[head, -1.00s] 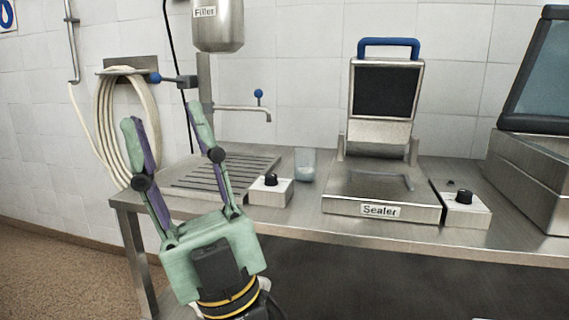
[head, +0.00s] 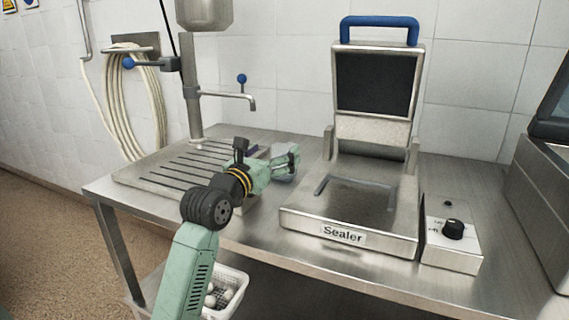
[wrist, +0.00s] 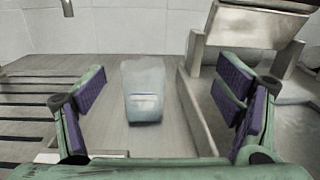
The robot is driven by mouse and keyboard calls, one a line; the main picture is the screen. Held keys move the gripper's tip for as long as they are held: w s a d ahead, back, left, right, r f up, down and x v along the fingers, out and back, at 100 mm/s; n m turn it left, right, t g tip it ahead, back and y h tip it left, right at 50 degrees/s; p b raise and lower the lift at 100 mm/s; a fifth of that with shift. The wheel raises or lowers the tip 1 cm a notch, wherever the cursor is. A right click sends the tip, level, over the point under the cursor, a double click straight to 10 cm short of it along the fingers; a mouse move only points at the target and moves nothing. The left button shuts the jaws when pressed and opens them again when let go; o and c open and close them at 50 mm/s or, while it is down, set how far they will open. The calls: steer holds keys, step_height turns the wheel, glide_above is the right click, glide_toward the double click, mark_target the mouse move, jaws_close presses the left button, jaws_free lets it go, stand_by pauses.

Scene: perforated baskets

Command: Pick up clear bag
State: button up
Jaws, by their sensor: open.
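The clear bag (wrist: 143,90) stands on the steel table in the wrist view, translucent with a bluish-grey content low in it. It lies ahead of my gripper (wrist: 165,95), between the lines of the two open fingers and a little left of the middle. The fingers are apart, with purple pads facing inward, and nothing is between them at the tips. In the head view my gripper (head: 282,163) reaches over the table to the bag (head: 283,177), which is mostly hidden behind the fingers. I cannot tell there whether they touch.
The sealer (head: 355,215) stands close on the right of the bag, with its lid up. A slotted drain tray (head: 150,178) and tap (head: 228,96) are on the left. A control box (head: 452,240) is further right. A white perforated basket (head: 238,284) sits below the table.

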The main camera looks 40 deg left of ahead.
mark_target(283, 147)
steer(key=shift+g+y, duration=0.5)
steer(key=shift+y, duration=0.1)
steer(key=shift+w+a+f+p, duration=0.45)
steer(key=shift+w+a+p, duration=0.25)
steer(key=shift+w, duration=1.05)
steer(key=shift+w+a+f+p, duration=0.4)
steer(key=shift+w+a+p, duration=0.3)
steer(key=shift+w, duration=1)
steer(key=shift+w+a+f+p, duration=0.45)
steer(key=shift+w+a+p, duration=0.25)
steer(key=shift+w, duration=1.05)
steer(key=shift+c, duration=0.4)
steer(key=c, duration=1.5)
